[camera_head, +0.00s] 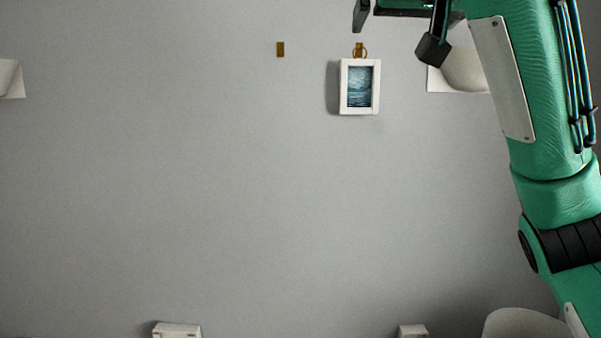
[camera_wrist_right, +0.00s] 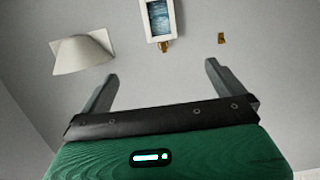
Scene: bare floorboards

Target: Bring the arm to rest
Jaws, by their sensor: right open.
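My right arm (camera_head: 545,130) is green and raised along the right side of the head view. My right gripper (camera_wrist_right: 160,80) is open, with its two dark fingers spread apart and nothing between them in the wrist view. In the head view its dark fingers (camera_head: 397,22) are partly cut off by the top edge. A small white-framed picture (camera_head: 345,88) hangs by a ring from a brass hook (camera_head: 359,47) on the wall. The picture also shows in the right wrist view (camera_wrist_right: 159,20), beyond the fingers and apart from them. My left gripper is not in view.
A second brass hook (camera_head: 280,49) on the wall is bare. A white wall lamp (camera_head: 462,72) is partly behind my right arm, and another (camera_head: 10,80) is at the left edge. White objects (camera_head: 177,330) (camera_head: 412,331) show at the bottom edge. The middle wall is clear.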

